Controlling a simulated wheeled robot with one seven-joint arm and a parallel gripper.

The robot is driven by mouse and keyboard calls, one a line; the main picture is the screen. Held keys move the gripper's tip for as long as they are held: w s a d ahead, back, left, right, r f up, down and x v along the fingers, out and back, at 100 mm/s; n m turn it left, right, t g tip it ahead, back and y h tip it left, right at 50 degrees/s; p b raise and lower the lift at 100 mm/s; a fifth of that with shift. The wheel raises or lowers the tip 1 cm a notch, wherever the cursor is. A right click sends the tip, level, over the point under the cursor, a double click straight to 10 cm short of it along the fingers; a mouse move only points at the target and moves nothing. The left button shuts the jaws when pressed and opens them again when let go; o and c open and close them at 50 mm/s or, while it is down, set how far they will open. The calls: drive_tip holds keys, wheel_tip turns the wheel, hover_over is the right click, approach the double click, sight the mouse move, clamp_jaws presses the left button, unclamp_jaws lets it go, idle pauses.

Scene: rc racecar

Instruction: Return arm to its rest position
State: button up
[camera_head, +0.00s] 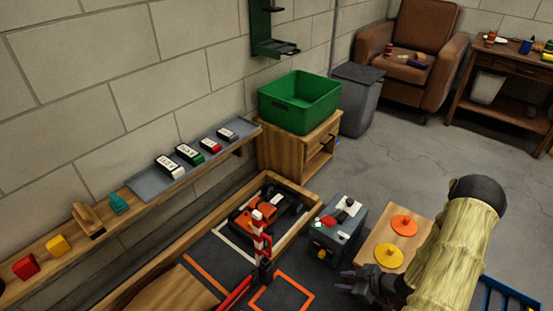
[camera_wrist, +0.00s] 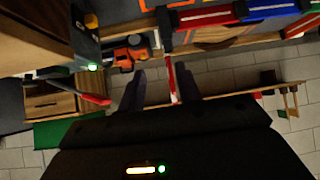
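My gripper (camera_head: 345,281) is in the lower right of the head view, at the end of my yellow-sleeved arm, beside the small wooden table and below the grey control box. In the wrist view my gripper (camera_wrist: 160,88) shows its two dark fingers apart, with nothing held between them. The orange racecar (camera_head: 258,215) sits inside the wooden-walled track area, away from the gripper. It also shows in the wrist view (camera_wrist: 132,52), beyond the fingers.
The grey control box (camera_head: 341,232) and the wooden table (camera_head: 378,240) with orange and yellow discs stand close to my arm. A red-and-white barrier post (camera_head: 260,238) rises at the track. A green bin (camera_head: 300,101) stands on a cabinet. Open floor lies at the right.

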drive_tip(key=w+d+r+m+g+h+p, duration=0.2)
drive_tip(key=r+m+h+p, duration=0.45)
drive_tip(key=r, duration=1.45)
drive_tip(key=s+a+r+m+h+p, duration=0.1)
drive_tip(key=s+a+r+m, duration=0.15)
drive_tip(key=r, duration=0.25)
drive_tip(key=s+a+r+m, duration=0.1)
drive_tip(key=s+a+r, duration=0.25)
drive_tip(key=r, duration=0.25)
drive_tip(key=s+a+r+m+h+p, duration=0.1)
drive_tip(key=s+a+r, duration=0.2)
drive_tip(key=r, duration=0.2)
wheel_tip(320, 180, up, 38)
drive_tip(key=p, duration=3.7)
drive_tip(key=shift+d+g+p, duration=0.35)
drive_tip(key=shift+g, duration=0.05)
drive_tip(key=shift+w+a, duration=0.1)
